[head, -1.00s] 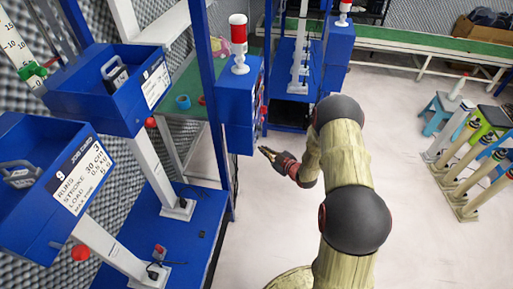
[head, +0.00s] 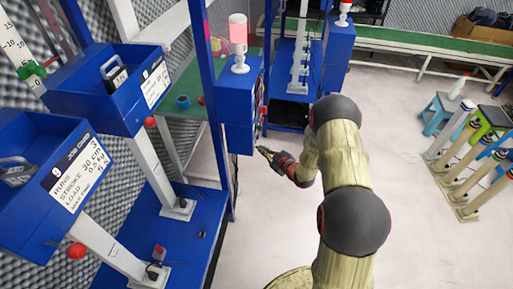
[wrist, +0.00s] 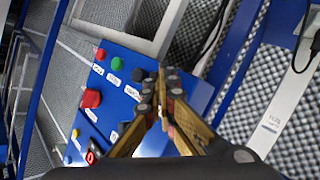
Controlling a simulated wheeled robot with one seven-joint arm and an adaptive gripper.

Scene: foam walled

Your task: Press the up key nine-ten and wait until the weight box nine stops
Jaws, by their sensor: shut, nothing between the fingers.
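Weight box nine (head: 30,225) is a blue open box at the left of the head view, marked 9, with a grey-handled weight (head: 17,172) inside. My gripper (head: 264,151) is shut and empty, with its tips close to the blue control cabinet (head: 238,105). In the wrist view my fingertips (wrist: 163,88) lie over the blue key panel (wrist: 185,88), beside a black key (wrist: 138,75). A green key (wrist: 117,63) and a small red key (wrist: 100,54) are farther left. The labels are too small to read, and the fingertips hide part of the panel, so contact cannot be told.
A second blue weight box (head: 95,105) stands behind box nine. A beacon (head: 238,38) on the cabinet glows pale red. A large red button (wrist: 91,98) is on the panel. Stools (head: 440,112) and posts stand at right; the floor between is clear.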

